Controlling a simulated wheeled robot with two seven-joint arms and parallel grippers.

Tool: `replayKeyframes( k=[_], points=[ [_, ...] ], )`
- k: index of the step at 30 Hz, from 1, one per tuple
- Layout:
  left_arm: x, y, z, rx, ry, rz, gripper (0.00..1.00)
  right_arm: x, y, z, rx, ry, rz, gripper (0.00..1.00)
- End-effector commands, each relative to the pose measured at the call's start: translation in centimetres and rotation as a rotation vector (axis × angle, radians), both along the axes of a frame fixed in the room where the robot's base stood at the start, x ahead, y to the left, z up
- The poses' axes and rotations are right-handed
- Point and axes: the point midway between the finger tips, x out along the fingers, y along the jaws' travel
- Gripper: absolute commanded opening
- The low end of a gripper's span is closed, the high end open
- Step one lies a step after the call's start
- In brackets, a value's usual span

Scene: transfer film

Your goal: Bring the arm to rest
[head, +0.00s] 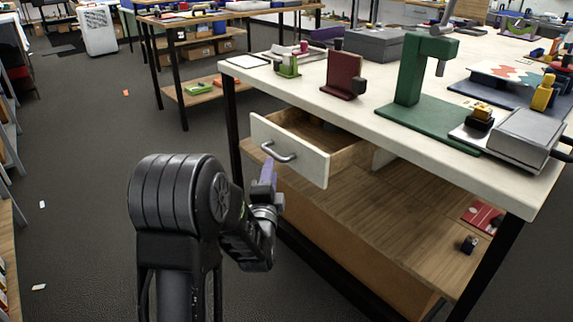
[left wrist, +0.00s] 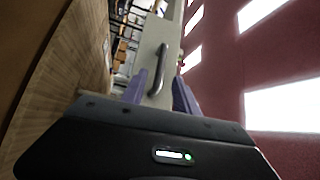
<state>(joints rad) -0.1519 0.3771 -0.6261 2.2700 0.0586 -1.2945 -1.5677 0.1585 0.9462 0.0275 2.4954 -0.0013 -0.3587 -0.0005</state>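My left gripper (head: 268,172) is just in front of the workbench, beside the open drawer and a little below and left of its handle. In the left wrist view its two purple fingers (left wrist: 160,82) stand apart with nothing held between them. The white-fronted drawer (head: 290,148) is pulled out of the bench; its grey handle (head: 280,152) also shows in the left wrist view (left wrist: 132,72), beyond the fingers. The gripper looks clear of the handle. My right gripper is in neither view.
The bench top (head: 330,108) holds a green press (head: 411,85), a maroon stand (head: 343,76) and a grey box (head: 525,138). A wooden lower shelf (head: 400,205) lies under the drawer. The dark floor (head: 85,165) to the left is mostly free.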

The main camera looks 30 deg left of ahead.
Motion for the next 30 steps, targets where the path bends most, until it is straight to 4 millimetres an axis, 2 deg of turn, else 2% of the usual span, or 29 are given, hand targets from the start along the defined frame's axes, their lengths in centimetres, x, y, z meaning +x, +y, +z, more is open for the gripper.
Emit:
replayKeyframes(
  k=[9, 11, 14, 16, 17, 20, 21, 23, 24, 26, 27, 29, 30],
  points=[
    [0.0, 0.0, -0.1, -0.025, -0.010, -0.004, 0.36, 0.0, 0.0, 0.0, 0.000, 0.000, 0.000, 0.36],
    [0.1, 0.0, -0.3, -0.067, -0.022, -0.011, 0.36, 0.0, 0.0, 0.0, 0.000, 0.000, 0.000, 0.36],
    [0.2, -0.2, -1.9, -0.214, -0.031, -0.030, 0.36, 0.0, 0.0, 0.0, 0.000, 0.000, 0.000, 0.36],
    [0.4, -1.1, -4.0, -0.386, -0.027, -0.052, 0.36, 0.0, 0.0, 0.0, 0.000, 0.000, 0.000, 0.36],
    [0.6, -2.2, -5.5, -0.478, -0.014, -0.067, 0.36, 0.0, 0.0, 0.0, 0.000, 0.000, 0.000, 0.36],
    [0.5, -6.6, -11.5, -0.786, 0.066, -0.088, 0.36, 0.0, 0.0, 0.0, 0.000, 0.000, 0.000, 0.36],
    [0.0, -8.5, -14.0, -0.903, 0.107, -0.081, 0.36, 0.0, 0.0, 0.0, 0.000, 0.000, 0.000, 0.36],
    [-1.1, -11.5, -17.9, -1.067, 0.177, -0.055, 0.36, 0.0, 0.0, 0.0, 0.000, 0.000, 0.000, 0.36],
    [-2.2, -13.5, -20.5, -1.170, 0.228, -0.026, 0.36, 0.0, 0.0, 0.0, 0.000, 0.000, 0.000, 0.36],
    [-4.1, -16.5, -24.1, -1.309, 0.307, 0.028, 0.36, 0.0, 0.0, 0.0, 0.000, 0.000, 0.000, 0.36],
    [-5.7, -18.4, -26.3, -1.394, 0.361, 0.073, 0.36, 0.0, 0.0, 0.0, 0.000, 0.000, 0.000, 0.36],
    [-8.3, -21.4, -29.4, -1.507, 0.444, 0.149, 0.36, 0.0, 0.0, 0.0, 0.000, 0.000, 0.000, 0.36],
    [-10.3, -23.3, -31.2, -1.573, 0.502, 0.204, 0.36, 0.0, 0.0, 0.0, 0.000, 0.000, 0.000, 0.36]
  ],
)
